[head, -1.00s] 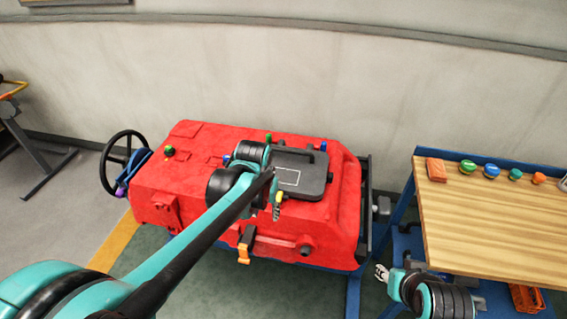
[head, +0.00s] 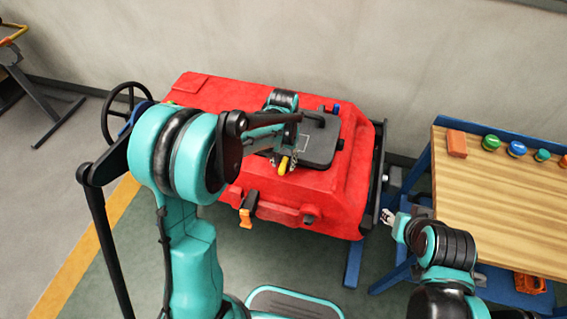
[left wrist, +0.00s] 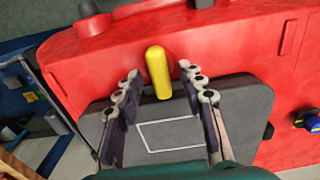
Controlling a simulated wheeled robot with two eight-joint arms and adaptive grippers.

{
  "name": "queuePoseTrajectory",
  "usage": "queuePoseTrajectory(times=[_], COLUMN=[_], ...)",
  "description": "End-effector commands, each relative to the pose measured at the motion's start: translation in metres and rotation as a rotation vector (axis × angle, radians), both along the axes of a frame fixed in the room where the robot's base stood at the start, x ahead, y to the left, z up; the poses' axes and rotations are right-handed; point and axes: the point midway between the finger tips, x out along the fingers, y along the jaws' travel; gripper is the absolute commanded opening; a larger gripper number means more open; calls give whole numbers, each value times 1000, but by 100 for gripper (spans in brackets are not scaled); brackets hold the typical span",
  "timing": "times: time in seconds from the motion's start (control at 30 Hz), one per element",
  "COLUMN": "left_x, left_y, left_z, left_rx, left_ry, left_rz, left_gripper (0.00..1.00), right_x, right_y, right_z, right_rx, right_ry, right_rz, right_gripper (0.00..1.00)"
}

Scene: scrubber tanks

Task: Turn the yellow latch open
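The yellow latch (left wrist: 158,73) is a short upright bar at the edge of a dark grey lid on the red tank. In the left wrist view it lies between the two fingers of my left gripper (left wrist: 158,85), which are open with a gap on each side. In the head view the latch (head: 284,165) shows just below my left gripper (head: 289,158). The dark lid (left wrist: 250,105) has a white outlined rectangle. My right gripper (head: 388,217) hangs near the workbench, away from the tank; its finger opening is too small to tell.
The red tank (head: 330,205) has an orange clip (head: 246,217) on its front side and a black handwheel (head: 112,120) at its left. A wooden-topped workbench (head: 500,205) with several coloured knobs stands at the right.

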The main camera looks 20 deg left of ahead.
Motion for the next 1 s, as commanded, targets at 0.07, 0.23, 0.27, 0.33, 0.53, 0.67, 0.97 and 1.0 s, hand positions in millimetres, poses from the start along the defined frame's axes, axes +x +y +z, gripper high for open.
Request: queuePoseTrajectory(times=[0.07, 0.23, 0.27, 0.33, 0.53, 0.67, 0.97, 1.0], left_x=[0, 0, 0, 0, 0, 0, 0, 0], left_y=[0, 0, 0, 0, 0, 0, 0, 0], left_z=[-4, -3, -3, -3, -3, -3, -3, -3], left_rx=[0, 0, 0, 0, 0, 0, 0, 0], left_ry=[0, 0, 0, 0, 0, 0, 0, 0], left_rz=[0, 0, 0, 0, 0, -1, -77, -100], left_gripper=[40, 40, 40, 32, 0, 0, 0, 0], right_x=[0, 0, 0, 0, 0, 0, 0, 0], right_y=[0, 0, 0, 0, 0, 0, 0, 0], right_z=[-1, -1, -1, -1, -1, -1, 0, 0], right_rx=[0, 0, 0, 0, 0, 0, 0, 0], right_ry=[0, 0, 0, 0, 0, 0, 0, 0], right_rz=[0, 0, 0, 0, 0, 0, 0, 0], right_gripper=[40, 40, 40, 40, 40, 40, 40, 40])
